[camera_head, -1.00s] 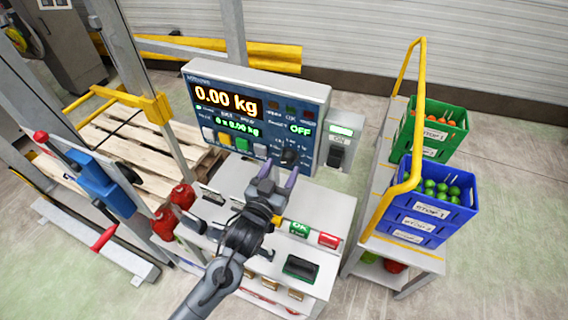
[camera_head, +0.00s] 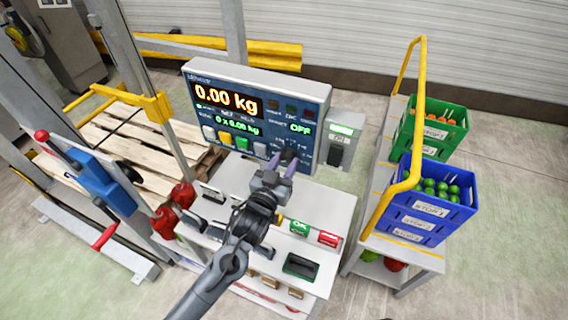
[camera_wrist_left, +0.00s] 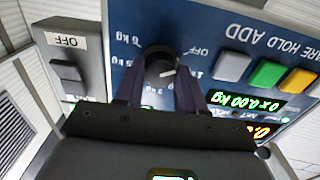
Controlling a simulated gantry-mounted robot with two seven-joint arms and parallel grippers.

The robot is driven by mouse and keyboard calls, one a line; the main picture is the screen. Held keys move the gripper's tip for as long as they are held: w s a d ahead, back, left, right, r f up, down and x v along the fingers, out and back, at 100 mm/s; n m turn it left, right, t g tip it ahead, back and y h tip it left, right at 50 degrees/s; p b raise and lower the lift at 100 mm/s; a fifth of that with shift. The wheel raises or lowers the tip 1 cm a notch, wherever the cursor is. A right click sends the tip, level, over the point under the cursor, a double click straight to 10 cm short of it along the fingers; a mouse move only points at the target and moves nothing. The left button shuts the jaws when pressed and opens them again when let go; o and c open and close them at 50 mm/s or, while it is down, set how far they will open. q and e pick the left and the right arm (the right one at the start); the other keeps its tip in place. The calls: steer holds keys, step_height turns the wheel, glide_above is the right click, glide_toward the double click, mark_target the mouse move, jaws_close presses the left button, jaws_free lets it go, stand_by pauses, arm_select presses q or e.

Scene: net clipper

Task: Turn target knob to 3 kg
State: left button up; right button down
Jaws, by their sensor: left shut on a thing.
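The weighing panel (camera_head: 225,78) shows "0.00 kg" in orange and "OFF" in green at its target readout. The dark round target knob (camera_wrist_left: 157,60) sits low on its right side, with "OFF" and kg labels around it. In the left wrist view, which is upside down, its white pointer mark shows near the right finger. My left gripper (camera_head: 282,160) reaches up to the panel, its two purple-grey fingers around the knob and shut on it. The fingers hide the knob's sides and some labels. My right gripper is in neither view.
A small grey switch box (camera_head: 342,138) marked OFF stands just right of the panel. OK and red buttons (camera_head: 328,239) lie on the white counter below. Blue (camera_head: 430,215) and green crates (camera_head: 432,132) stand on a yellow-railed cart at right.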

arm_select(q)
steer(key=shift+m, duration=0.3)
steer(key=shift+r+m+p, duration=0.1)
steer(key=shift+m+p, duration=0.45)
steer(key=shift+m, duration=0.45)
steer(key=m+p, duration=0.1)
steer(key=m, duration=0.2)
steer(key=shift+m, duration=0.3)
steer(key=m+p, duration=0.1)
steer(key=m, duration=0.3)
steer(key=shift+m, duration=0.3)
steer(key=m, duration=0.3)
steer(key=shift+p, duration=0.4)
steer(key=m, duration=0.5)
steer(key=shift+m+p, duration=0.4)
steer(key=shift+m, duration=2)
steer(key=shift+p, duration=0.3)
